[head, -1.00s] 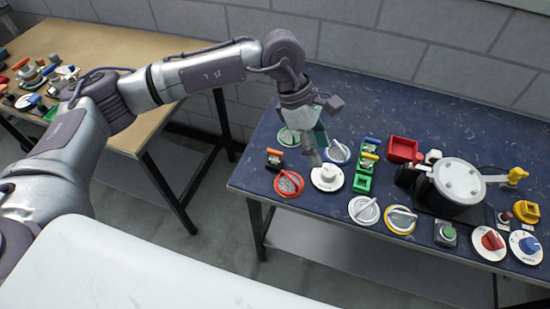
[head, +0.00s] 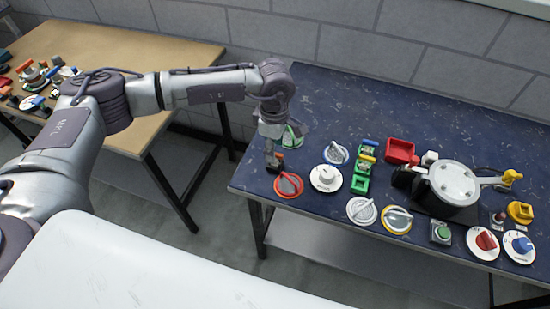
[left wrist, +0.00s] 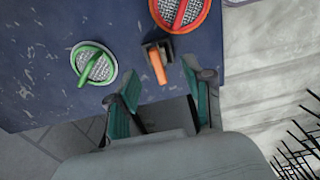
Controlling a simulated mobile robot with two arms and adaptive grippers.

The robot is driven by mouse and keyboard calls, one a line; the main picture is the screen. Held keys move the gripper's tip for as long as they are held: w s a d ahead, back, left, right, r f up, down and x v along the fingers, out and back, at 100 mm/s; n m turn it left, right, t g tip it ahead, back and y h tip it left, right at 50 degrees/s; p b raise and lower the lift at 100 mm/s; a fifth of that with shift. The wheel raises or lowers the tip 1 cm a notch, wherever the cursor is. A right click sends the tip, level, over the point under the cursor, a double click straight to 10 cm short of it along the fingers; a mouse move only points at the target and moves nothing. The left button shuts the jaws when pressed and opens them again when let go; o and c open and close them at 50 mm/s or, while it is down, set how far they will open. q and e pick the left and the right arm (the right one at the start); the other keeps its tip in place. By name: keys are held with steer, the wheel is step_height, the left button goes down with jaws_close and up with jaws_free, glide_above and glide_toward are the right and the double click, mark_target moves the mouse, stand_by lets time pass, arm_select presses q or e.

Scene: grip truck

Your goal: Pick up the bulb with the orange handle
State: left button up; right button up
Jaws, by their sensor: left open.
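The small dark block with the orange handle (left wrist: 158,66) lies on the blue table between a red-rimmed dial and a green-rimmed dial in the left wrist view. My right gripper is in neither view.
The red-rimmed dial (left wrist: 180,8) sits right beside the block. The green-rimmed dial (left wrist: 93,64) is to the left. A white dial (head: 326,178) and green holders (head: 361,185) stand to the right in the head view. The table edge is near.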

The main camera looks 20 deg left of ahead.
arm_select(q)
steer(key=shift+d+f+p, duration=0.1)
steer(key=shift+f+p, duration=0.25)
steer(key=shift+f, duration=1.45)
jaws_close()
